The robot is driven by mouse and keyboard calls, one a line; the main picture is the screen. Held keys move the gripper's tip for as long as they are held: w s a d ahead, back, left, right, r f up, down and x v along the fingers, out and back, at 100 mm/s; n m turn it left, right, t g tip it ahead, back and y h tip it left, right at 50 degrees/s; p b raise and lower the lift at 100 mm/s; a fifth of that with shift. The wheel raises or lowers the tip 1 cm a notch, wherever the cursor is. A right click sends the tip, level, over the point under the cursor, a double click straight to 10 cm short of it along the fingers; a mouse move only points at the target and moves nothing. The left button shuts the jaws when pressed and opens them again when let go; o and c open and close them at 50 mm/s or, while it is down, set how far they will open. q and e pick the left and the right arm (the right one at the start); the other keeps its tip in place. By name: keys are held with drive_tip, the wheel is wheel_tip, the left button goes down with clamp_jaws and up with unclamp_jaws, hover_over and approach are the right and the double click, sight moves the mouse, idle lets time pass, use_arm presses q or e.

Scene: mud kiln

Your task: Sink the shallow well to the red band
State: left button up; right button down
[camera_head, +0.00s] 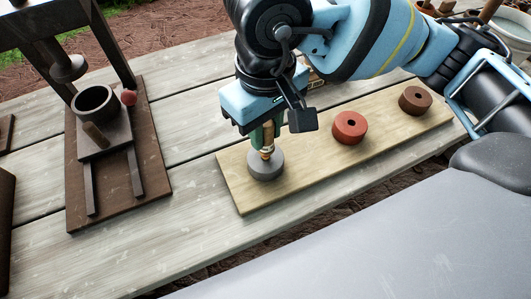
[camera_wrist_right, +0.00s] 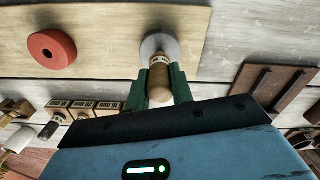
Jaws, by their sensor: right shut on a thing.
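A pale board (camera_head: 315,160) on the table carries a grey puck (camera_head: 266,165), a red puck (camera_head: 349,127) and a dark brown puck (camera_head: 415,99). The red and brown pucks each show a dark centre hole. My right gripper (camera_head: 265,138) is shut on a wooden-handled tool (camera_head: 267,153), upright over the grey puck. In the right wrist view, its green fingers are on both sides of the tool (camera_wrist_right: 159,82), whose far end meets the grey puck (camera_wrist_right: 150,45). The grey puck's centre is hidden; I cannot tell how deep the tool sits or see a red band. My left gripper is out of view.
A dark press-like stand (camera_head: 152,165) with a cup (camera_head: 96,104) and a red ball (camera_head: 128,97) stands at left. Several small tools and blocks show in the right wrist view (camera_wrist_right: 82,110). Bare planks lie between the stand and the board.

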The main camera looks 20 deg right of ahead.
use_arm(q)
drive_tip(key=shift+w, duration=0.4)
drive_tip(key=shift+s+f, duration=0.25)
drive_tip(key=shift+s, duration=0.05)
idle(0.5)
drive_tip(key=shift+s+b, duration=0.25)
drive_tip(key=shift+b, duration=0.05)
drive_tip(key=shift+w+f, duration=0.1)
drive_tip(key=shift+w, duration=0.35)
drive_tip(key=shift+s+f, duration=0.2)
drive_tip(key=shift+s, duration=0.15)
idle(0.4)
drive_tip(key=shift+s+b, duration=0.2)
drive_tip(key=shift+b, duration=0.1)
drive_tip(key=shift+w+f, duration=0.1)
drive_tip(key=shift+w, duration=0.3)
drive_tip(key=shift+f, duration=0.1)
idle(0.4)
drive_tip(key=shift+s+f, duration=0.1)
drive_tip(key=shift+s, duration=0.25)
